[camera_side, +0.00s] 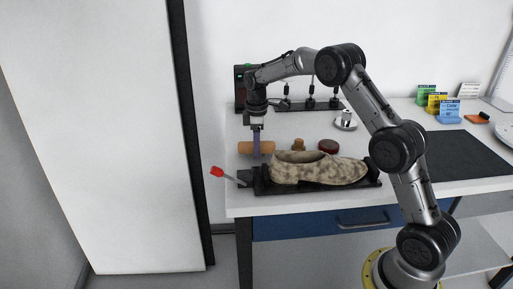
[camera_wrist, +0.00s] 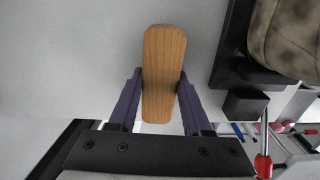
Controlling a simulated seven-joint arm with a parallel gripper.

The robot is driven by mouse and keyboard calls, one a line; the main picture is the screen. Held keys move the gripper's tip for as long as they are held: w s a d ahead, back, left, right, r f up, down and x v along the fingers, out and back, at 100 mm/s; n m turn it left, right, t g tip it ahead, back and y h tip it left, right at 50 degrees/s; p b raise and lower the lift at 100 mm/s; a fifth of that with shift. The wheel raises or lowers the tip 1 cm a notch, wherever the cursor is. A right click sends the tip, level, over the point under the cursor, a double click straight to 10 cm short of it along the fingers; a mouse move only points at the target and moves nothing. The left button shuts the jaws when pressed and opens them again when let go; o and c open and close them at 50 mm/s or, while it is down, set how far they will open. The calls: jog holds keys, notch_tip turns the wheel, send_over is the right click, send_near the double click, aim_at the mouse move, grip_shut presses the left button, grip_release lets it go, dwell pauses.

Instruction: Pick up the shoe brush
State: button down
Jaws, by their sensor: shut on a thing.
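The shoe brush shows its brown wooden back (camera_wrist: 163,65) in the wrist view, upright in the picture between my fingers. In the side view the wooden piece (camera_side: 243,148) lies crosswise at my fingertips, near the table's left end. My gripper (camera_side: 256,154) points down and is shut on it, with one purple finger against each long side in the wrist view (camera_wrist: 162,98). The bristles are hidden. I cannot tell whether the brush touches the table.
A mottled beige shoe (camera_side: 318,170) sits on a black stand (camera_side: 262,184) just right of the brush. A red-handled tool (camera_side: 217,171) juts out at the left. A small wooden item (camera_side: 298,145) and a dark red tin (camera_side: 328,146) stand behind the shoe.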

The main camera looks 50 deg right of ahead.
jog(key=shift+r, duration=0.5)
jog(key=s+a+r, duration=0.3)
jog(key=s+r, duration=0.8)
jog(key=s, duration=0.2)
jog(key=shift+s+a+r, duration=0.2)
jog(key=shift+s+r, duration=0.1)
jog(key=c, duration=1)
grip_release()
jog(key=c, duration=0.5)
